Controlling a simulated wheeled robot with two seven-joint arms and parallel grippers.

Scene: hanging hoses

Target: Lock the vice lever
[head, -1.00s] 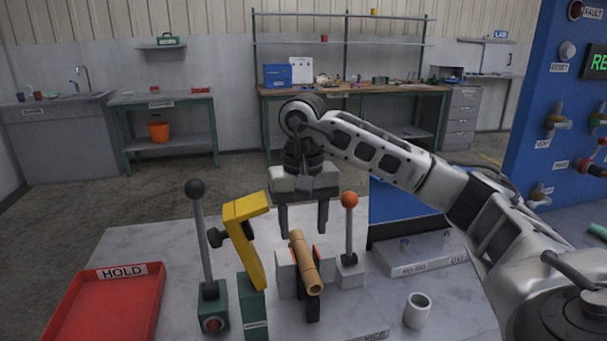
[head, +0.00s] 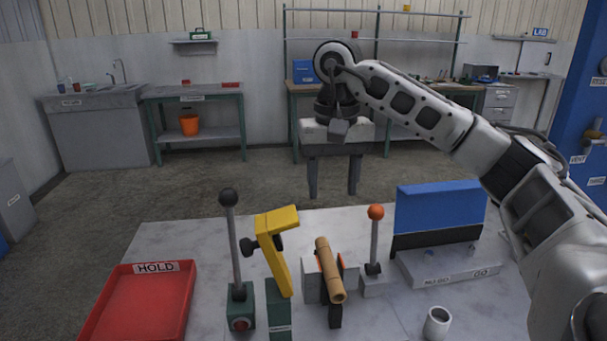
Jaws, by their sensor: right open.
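The vice (head: 312,280) stands on the bench with a tan tube (head: 330,270) lying tilted between its jaws. Next to it on the right, a grey lever (head: 374,243) with an orange ball on top stands upright on a small white block. My right gripper (head: 334,190) is open and empty, fingers pointing down. It hangs above the far edge of the bench, apart from the lever and the tube. My left gripper is out of view.
Left of the vice stand a yellow clamp (head: 276,230) on a green post and a black-knobbed lever (head: 234,245). A red HOLD tray (head: 140,305) is at the left. A blue-backed fixture (head: 438,215) and a white cup (head: 437,322) are to the right.

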